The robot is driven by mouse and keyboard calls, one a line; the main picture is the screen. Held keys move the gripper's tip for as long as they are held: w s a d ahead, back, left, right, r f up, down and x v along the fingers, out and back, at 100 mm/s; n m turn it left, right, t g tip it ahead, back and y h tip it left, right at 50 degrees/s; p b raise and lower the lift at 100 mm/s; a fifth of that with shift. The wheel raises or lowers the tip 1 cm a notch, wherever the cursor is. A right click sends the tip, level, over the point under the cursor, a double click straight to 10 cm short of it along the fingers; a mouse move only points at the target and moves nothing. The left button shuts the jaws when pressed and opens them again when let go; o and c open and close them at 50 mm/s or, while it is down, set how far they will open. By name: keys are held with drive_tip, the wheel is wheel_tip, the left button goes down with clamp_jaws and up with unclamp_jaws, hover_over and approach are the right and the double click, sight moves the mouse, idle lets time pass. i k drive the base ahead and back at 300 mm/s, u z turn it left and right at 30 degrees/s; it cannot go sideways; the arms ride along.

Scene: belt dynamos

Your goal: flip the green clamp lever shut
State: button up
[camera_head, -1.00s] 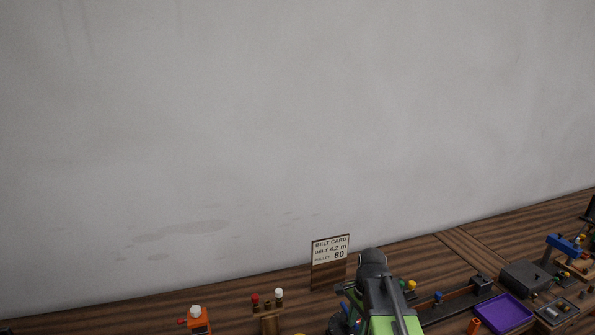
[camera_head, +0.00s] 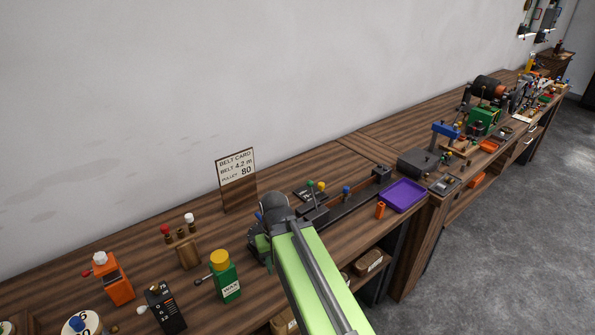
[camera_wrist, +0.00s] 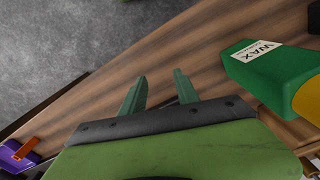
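A small green knob (camera_head: 311,185) stands on a dark fixture on the bench, beside a yellow knob (camera_head: 321,187). It may be the clamp lever, but it is too small to tell whether it is up or shut. My gripper shows in the wrist view (camera_wrist: 160,76), with its two green fingers apart and only bench top between them. In the head view it is mostly hidden behind my arm, over the bench to the left of the fixture. No clamp lever shows in the wrist view.
A green wax bottle (camera_head: 227,280) with yellow cap stands close to my gripper, also in the wrist view (camera_wrist: 262,75). The belt card (camera_head: 237,180) stands behind.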

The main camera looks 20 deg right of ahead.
sight(310, 183)
drive_tip(key=z, duration=0.15)
drive_tip(key=k, duration=0.55)
drive_tip(key=u, duration=1.8)
drive_tip(key=k, duration=0.95)
drive_tip(key=z, duration=0.5)
drive_tip(key=i, duration=1)
drive_tip(key=u, duration=0.1)
